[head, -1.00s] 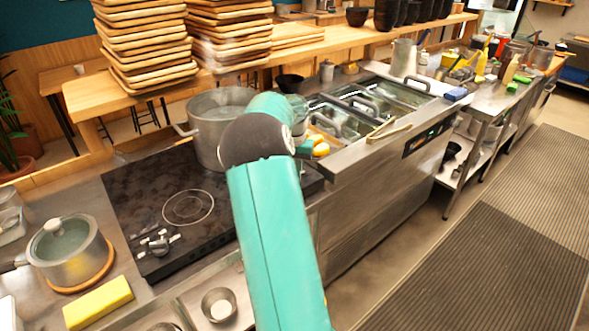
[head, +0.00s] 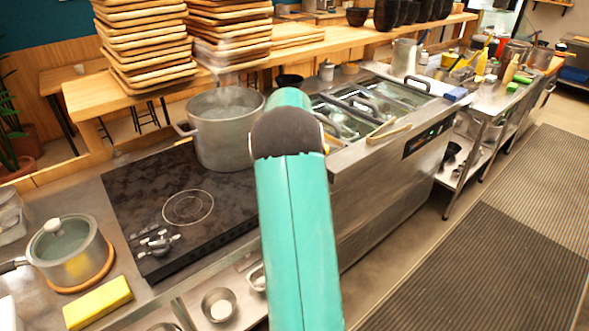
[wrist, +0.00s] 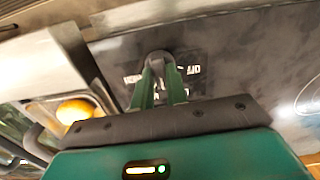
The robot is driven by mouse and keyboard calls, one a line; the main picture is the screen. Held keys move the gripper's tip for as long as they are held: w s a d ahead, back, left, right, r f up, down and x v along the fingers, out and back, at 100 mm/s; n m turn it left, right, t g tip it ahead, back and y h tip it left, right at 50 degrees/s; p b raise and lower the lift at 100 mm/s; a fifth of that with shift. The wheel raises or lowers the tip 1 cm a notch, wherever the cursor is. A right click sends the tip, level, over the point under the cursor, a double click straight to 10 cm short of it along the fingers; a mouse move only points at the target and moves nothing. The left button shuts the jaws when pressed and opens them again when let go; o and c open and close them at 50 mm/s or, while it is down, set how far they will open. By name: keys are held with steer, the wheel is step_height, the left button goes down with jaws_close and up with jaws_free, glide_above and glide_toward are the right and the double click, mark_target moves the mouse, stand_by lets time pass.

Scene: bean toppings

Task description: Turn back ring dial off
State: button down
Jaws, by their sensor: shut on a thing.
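My gripper (wrist: 159,82) shows in the wrist view with its two green fingers close together. They are shut on a dark round dial (wrist: 158,60) on a dark panel. White printed marks lie on both sides of the dial, partly covered by the fingers. In the head view my own arm hides the gripper and this dial. The black cooktop (head: 125,195) there bears a large steaming metal pot (head: 222,140) on its back part. A bare front ring (head: 188,207) is marked nearer, with another dial (head: 157,243) at the front left corner.
A lidded pot (head: 72,262) and a yellow sponge (head: 98,302) are at the front left. Fryer wells (head: 350,115) lie right of the cooktop, with wooden tongs (head: 388,131) at their edge. Stacked wooden boards (head: 145,40) stand on the back counter.

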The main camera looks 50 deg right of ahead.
steer(key=n, duration=0.6)
steer(key=shift+r+n, duration=0.1)
steer(key=shift+n, duration=0.2)
steer(key=n, duration=0.6)
steer(key=shift+n, duration=0.4)
steer(key=c, duration=1.4)
jaws_free()
step_height(320, 180, up, 14)
